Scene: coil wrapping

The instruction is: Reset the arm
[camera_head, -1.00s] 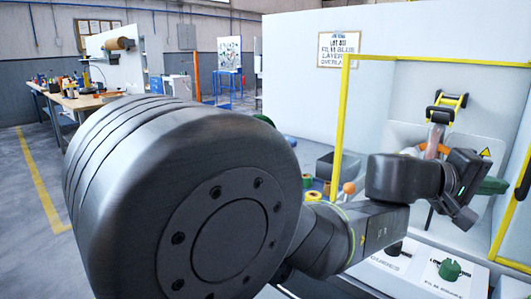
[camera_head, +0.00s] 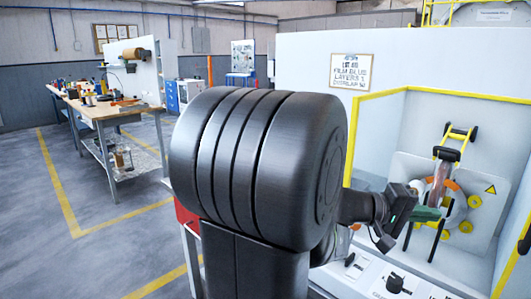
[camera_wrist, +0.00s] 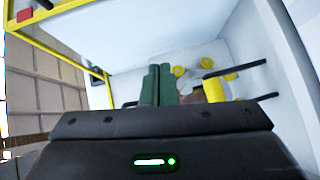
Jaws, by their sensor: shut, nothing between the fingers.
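My gripper (camera_head: 426,214) is in the right part of the head view, in front of the wrapping machine's open bay. In the wrist view its two green fingers (camera_wrist: 158,84) are together with nothing between them. A large dark joint of my arm fills the middle of the head view and hides what is behind it. The wrapping machine (camera_head: 352,140) has a yellow-edged bay with a tilted panel, an orange ring part (camera_head: 452,188) and several yellow rollers (camera_head: 474,202).
A control panel with dark knobs (camera_head: 394,284) lies below my gripper. A sign (camera_head: 350,72) hangs on the white wall. A long workbench (camera_head: 110,108) with tools stands at the far left. Open floor with yellow lines (camera_head: 60,195) is at the left.

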